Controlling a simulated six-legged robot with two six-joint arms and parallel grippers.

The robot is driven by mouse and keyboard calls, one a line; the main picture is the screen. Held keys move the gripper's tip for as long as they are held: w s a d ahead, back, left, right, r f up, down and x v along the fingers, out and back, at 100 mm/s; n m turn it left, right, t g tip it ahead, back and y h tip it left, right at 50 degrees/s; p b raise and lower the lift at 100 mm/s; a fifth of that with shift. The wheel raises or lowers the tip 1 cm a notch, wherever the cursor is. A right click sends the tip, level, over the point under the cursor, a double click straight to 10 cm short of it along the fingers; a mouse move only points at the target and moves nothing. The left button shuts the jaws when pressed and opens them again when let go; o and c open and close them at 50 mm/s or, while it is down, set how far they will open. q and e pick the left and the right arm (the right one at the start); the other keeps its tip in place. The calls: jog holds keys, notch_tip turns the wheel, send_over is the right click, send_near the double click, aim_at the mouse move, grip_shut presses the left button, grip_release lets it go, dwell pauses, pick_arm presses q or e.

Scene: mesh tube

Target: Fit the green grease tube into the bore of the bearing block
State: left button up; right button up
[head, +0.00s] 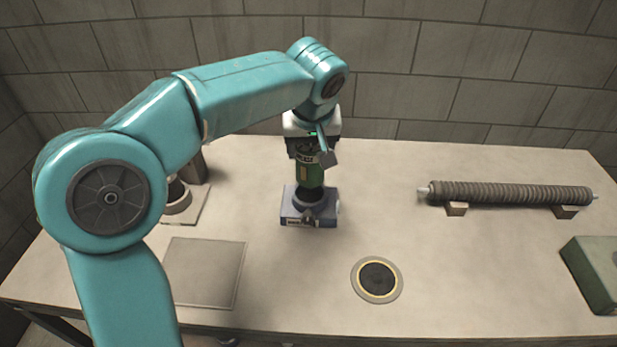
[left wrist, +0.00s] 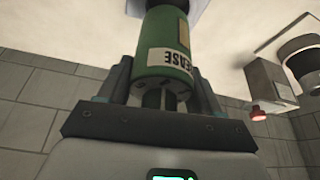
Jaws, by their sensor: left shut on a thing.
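My left gripper (head: 312,152) points down and is shut on the green grease tube (head: 310,175). The tube is upright, with its lower end at the dark round collar of the bearing block (head: 295,219). I cannot tell how far, if at all, the tube is inside the bore. In the left wrist view the green tube (left wrist: 163,40), with a white label, stands between the two fingers of the gripper (left wrist: 163,88). Its far end is dark and meets a grey-blue part of the block (left wrist: 136,7) at the top edge. My right gripper is not in view.
A ribbed roller (head: 510,193) lies on two small supports at right. A green box (head: 597,272) stands at the right edge. A round dark disc (head: 377,279) and a flat grey plate (head: 205,272) lie in front. A ringed fixture (head: 185,205) at left is partly behind my arm.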

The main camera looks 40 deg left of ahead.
aim_at(310, 170)
pick_arm(q)
jog(key=shift+f+b, duration=0.5)
jog(key=shift+f, duration=2.55)
jog(key=shift+f, duration=0.2)
jog(key=o, duration=1.2)
jog(key=shift+o, duration=0.2)
jog(key=shift+r, duration=0.2)
